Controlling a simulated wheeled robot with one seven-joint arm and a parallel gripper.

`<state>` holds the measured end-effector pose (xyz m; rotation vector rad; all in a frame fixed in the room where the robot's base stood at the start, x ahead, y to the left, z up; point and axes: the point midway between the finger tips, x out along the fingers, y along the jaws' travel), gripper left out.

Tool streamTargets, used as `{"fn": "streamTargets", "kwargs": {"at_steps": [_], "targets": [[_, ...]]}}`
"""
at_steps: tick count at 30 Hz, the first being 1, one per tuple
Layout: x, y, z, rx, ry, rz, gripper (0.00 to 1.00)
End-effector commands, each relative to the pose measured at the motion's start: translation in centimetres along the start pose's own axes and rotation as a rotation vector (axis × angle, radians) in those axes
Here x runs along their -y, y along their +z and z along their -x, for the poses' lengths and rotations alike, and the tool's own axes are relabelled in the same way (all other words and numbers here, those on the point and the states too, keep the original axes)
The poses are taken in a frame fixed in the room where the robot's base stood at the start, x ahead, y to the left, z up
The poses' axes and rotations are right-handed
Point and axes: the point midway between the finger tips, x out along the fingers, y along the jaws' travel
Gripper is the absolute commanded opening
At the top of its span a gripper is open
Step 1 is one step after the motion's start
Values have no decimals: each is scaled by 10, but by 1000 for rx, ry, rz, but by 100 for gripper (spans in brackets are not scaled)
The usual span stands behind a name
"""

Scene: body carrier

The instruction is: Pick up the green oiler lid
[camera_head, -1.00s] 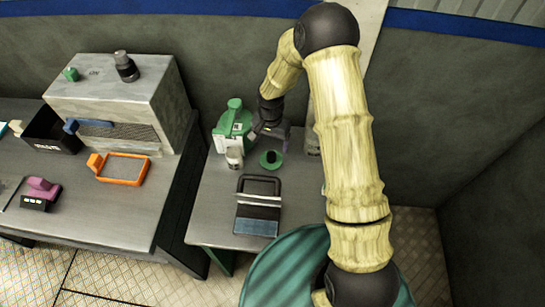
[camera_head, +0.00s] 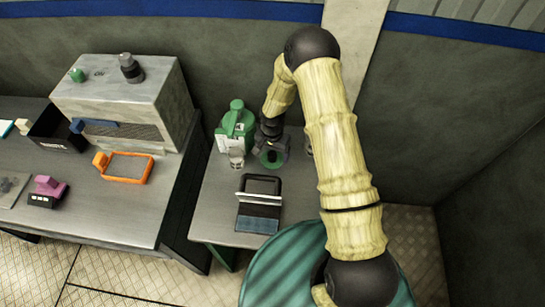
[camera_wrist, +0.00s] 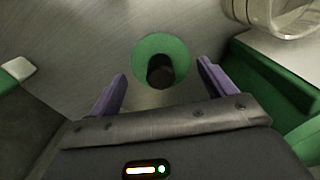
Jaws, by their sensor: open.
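The green oiler lid is a round green disc with a dark knob. It lies on the metal table, and in the wrist view the lid (camera_wrist: 178,48) sits just beyond and between the fingertips. In the head view the lid (camera_head: 272,158) is partly covered by my gripper (camera_head: 270,140). In the wrist view my gripper (camera_wrist: 162,80) is open, with its two purple fingers apart and nothing held between them. The dark knob (camera_wrist: 160,72) reaches toward the gap between the fingers; whether a finger touches it cannot be told.
A dark-framed tray (camera_head: 258,222) lies nearer the front edge. A grey machine (camera_head: 125,100) and an orange frame (camera_head: 124,168) are on the left bench.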

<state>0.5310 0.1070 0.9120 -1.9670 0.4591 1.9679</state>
Motion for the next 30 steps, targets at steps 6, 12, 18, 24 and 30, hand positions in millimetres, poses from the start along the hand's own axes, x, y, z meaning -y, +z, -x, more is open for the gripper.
{"fn": "streamTargets", "kwargs": {"at_steps": [6,12,18,24,30], "targets": [[0,1,-22,2,0,2,83],[1,1,-28,-1,-2,3,83],[1,1,-28,0,-1,4,83],[2,1,-28,0,-1,4,83],[2,2,-28,0,-1,4,51]]}}
